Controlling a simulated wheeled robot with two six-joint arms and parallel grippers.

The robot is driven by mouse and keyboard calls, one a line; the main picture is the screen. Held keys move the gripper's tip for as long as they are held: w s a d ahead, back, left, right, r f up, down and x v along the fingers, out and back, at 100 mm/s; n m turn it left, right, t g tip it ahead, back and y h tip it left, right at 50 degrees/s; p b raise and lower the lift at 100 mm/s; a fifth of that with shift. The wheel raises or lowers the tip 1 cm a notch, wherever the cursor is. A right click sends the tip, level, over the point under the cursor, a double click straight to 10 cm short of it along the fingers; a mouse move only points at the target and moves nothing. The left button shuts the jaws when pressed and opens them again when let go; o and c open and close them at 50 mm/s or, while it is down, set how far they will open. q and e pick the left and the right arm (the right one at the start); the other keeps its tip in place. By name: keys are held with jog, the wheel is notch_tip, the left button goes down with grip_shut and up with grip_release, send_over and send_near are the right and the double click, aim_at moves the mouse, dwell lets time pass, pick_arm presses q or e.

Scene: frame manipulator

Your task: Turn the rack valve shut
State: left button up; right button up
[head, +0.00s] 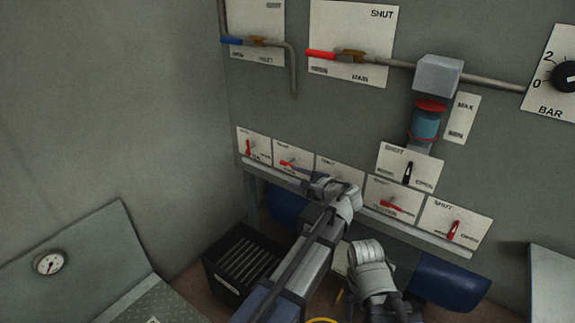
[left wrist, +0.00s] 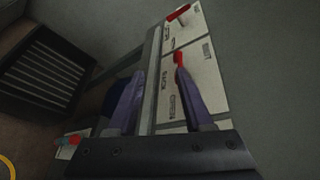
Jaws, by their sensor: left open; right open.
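A row of small white valve plates runs along the lower wall. The second plate from the left (head: 296,151) carries a red lever (head: 286,163) lying nearly flat. My left gripper (head: 303,174) is at this plate, its purple fingers pointing at the lever. In the left wrist view the fingers (left wrist: 155,98) are open, and a red lever (left wrist: 178,58) shows beyond the right fingertip, not clasped. The plate lettering is too small to tell which one is the rack valve. The wrist of my right arm (head: 370,268) is lower right; its jaws cannot be made out.
Other red levers (head: 248,147) (head: 392,205) (head: 454,230) and a black lever (head: 407,172) sit on neighbouring plates. A grey rail (head: 420,232) runs below the row. Above are pipes with the main valve (head: 345,57). A black slatted box (head: 240,262) stands on the floor.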

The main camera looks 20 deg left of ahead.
aim_at(287, 163)
pick_arm(q)
jog(key=shift+m+t+y, duration=0.3)
jog(key=shift+m+t, duration=0.2)
jog(key=shift+m, duration=0.1)
jog(key=shift+w+a+b, duration=0.3)
jog(key=shift+w+a, duration=0.5)
jog(key=shift+w, duration=0.25)
jog(key=shift+w+a+b, duration=0.25)
jog(key=shift+w+a, duration=0.5)
jog(key=shift+w, duration=0.25)
jog(key=shift+w+a+b, duration=0.3)
jog(key=shift+w+a, duration=0.5)
jog(key=shift+w, duration=0.25)
grip_shut()
